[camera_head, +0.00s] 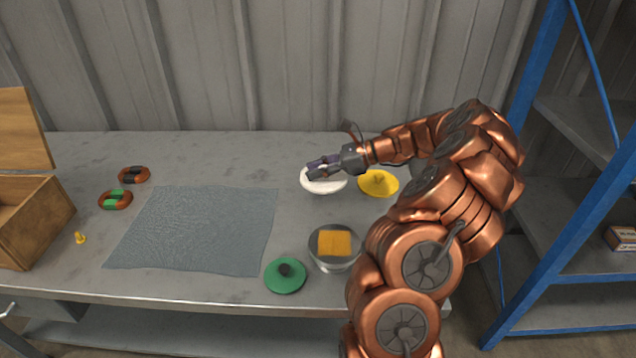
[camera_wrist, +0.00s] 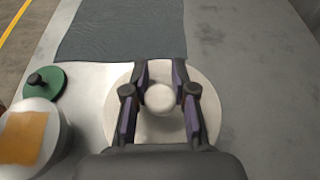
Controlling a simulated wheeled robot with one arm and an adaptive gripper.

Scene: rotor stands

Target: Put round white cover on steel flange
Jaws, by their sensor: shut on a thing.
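The round white cover (camera_head: 326,185) is at the back right part of the bench, left of the yellow cover. In the wrist view the white cover (camera_wrist: 212,112) lies below my gripper (camera_wrist: 160,98), its round knob between the two fingers. My gripper (camera_head: 320,168) is shut on this knob. I cannot tell whether the cover touches the bench. The steel flange (camera_head: 334,262) stands near the front edge of the bench, with an orange square piece (camera_head: 334,242) on its top. It also shows at the left of the wrist view (camera_wrist: 45,150).
A yellow cover (camera_head: 379,183) lies right of the white one, a green cover (camera_head: 285,276) left of the flange. A blue-grey mat (camera_head: 195,230) covers the bench's middle. Two orange rings (camera_head: 115,199), a small yellow piece (camera_head: 80,238) and an open wooden box (camera_head: 35,225) are at the left.

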